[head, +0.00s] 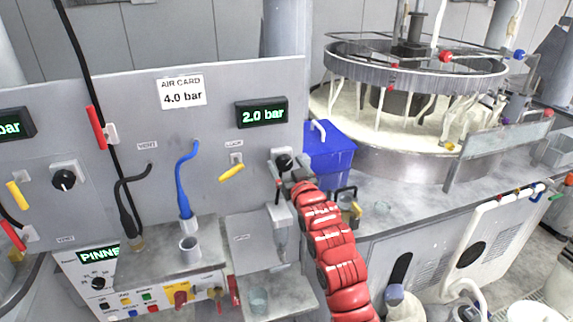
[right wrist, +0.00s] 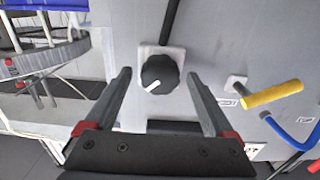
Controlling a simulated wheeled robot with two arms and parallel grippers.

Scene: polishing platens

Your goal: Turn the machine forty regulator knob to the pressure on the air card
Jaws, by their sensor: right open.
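The air card (head: 181,93) on the grey panel reads 4.0 bar. The display (head: 261,113) to its right reads 2.0 bar. The black regulator knob (head: 284,162) sits on a pale square plate below that display. It shows larger in the right wrist view (right wrist: 159,74), with a white pointer mark on its face. My right gripper (head: 291,178) is in front of the knob. In the right wrist view its two fingers (right wrist: 160,77) are open, one on each side of the knob, with a visible gap to it. My left gripper is not in view.
A yellow lever (head: 232,172) and a blue hose (head: 184,180) are left of the knob. Another black knob (head: 64,179) is at the far left. A blue bin (head: 330,150) stands just right of the panel, before the round polishing machine (head: 415,160).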

